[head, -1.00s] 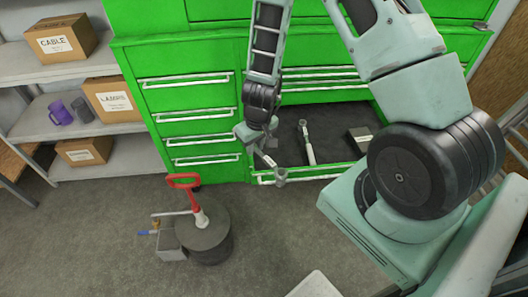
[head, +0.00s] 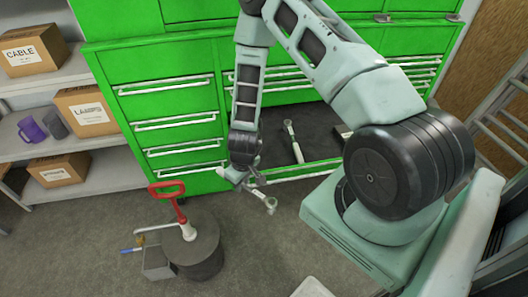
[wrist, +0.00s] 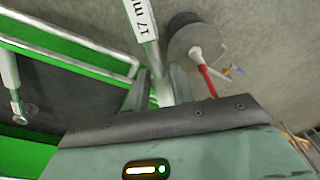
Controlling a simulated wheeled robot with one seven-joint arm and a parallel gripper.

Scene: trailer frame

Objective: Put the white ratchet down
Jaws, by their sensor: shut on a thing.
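My gripper (head: 246,182) is shut on the white ratchet (head: 270,206), whose ringed end points down and right in the head view. In the wrist view, the ratchet's white handle (wrist: 145,25), marked "17 mm", runs up from between the fingers (wrist: 160,88). The ratchet is in the air at the front left of the open drawer, with grey floor behind it. The drawer's green front (head: 305,172) has a white handle. A second white-handled tool (head: 294,145) lies inside the drawer; its end also shows at the left of the wrist view (wrist: 10,80).
A dark round drum (head: 197,252) with a red-handled tool (head: 168,190) stands on the floor to the left. A small grey box (head: 157,262) is beside it. Shelves with cardboard boxes (head: 80,112) stand further left. A dark item (head: 341,132) lies in the drawer's right part.

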